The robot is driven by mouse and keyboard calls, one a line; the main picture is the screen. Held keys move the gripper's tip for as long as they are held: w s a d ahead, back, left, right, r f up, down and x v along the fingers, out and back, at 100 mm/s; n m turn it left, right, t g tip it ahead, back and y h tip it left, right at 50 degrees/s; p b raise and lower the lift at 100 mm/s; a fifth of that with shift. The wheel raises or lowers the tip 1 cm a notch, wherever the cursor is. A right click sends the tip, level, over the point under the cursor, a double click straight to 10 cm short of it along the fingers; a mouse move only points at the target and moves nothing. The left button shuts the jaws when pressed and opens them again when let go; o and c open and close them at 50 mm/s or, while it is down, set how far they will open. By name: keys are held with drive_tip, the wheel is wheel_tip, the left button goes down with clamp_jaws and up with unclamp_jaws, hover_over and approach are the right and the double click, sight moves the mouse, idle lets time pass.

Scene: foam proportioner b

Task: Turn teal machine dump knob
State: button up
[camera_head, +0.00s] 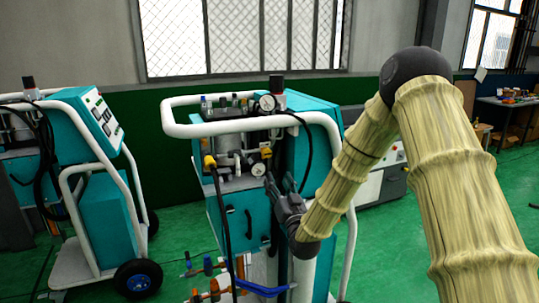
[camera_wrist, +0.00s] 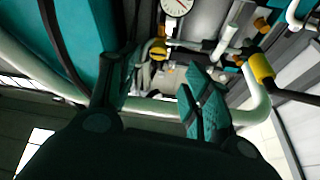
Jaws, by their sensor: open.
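The teal machine (camera_head: 305,125) stands in the middle of the head view, with a white tube frame, gauges and valves. A yellow fitting with a black hose (camera_head: 209,161) is on its left, and a small yellow part (camera_head: 265,152) sits beside the lower gauge. I cannot tell which part is the dump knob. My gripper (camera_head: 277,184) is open and empty in front of the machine, below the lower gauge. In the wrist view its teal-padded fingers (camera_wrist: 155,82) are spread. Beyond them show a yellow part (camera_wrist: 158,48) and a yellow hose fitting (camera_wrist: 260,68), both apart from the fingers.
The white tube frame (camera_head: 232,129) crosses the machine's front and also runs across the wrist view (camera_wrist: 250,112). Another teal machine (camera_head: 105,210) stands at left. Green floor (camera_head: 178,235) is clear between them.

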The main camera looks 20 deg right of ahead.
sight(269, 155)
drive_tip(key=p+x, duration=0.1)
drive_tip(key=x, duration=0.2)
drive_tip(key=p+x, duration=0.1)
drive_tip(key=x, duration=0.3)
drive_tip(key=p+x, duration=0.2)
drive_tip(key=x, duration=0.2)
drive_tip(key=shift+d+r, duration=0.1)
drive_tip(key=shift+r, duration=0.35)
drive_tip(key=c, duration=1)
